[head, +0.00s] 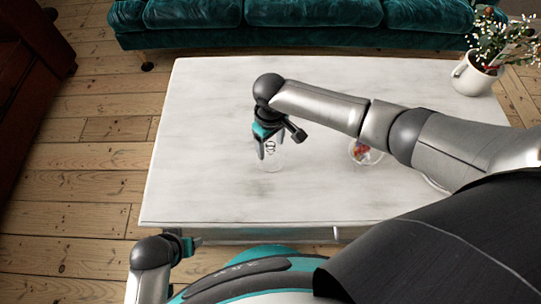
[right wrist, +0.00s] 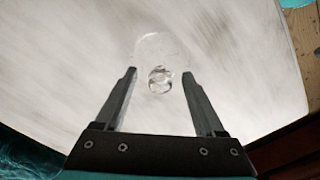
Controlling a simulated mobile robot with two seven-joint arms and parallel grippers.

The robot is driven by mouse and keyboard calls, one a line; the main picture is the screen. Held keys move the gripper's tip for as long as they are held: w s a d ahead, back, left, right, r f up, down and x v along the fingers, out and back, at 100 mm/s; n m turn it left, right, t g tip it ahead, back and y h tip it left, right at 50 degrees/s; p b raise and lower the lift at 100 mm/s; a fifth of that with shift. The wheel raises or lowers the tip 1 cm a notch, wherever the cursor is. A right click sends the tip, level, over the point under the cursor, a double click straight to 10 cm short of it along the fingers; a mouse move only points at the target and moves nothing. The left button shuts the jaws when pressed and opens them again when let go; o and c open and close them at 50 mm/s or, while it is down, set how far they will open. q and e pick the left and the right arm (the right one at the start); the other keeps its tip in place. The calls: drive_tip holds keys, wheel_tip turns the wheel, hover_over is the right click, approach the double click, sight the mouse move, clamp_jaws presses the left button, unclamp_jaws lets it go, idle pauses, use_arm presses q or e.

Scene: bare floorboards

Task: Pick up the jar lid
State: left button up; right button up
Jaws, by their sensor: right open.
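A clear glass piece with a round knob, which looks like the jar lid (head: 269,166), is on the white marble table, below my right gripper (head: 270,151). In the right wrist view the lid (right wrist: 160,82) shows between and just beyond the fingertips of my open right gripper (right wrist: 159,75). Its clear edges are faint, and I cannot tell whether the fingers touch it. A clear glass container with colourful contents (head: 364,153), perhaps the jar, stands to the right, partly hidden by my right arm. My left gripper (head: 192,245) is low at the left, by the table's front edge; its jaws are unclear.
The white marble table (head: 205,110) is mostly bare, with free room left of the lid. A white mug with a plant (head: 472,75) stands at its back right corner. A green sofa (head: 290,14) is behind it, and floorboards (head: 85,190) lie to the left.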

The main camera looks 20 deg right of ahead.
drive_tip(key=shift+f, duration=0.1)
drive_tip(key=shift+c, duration=0.3)
clamp_jaws()
idle(1.1)
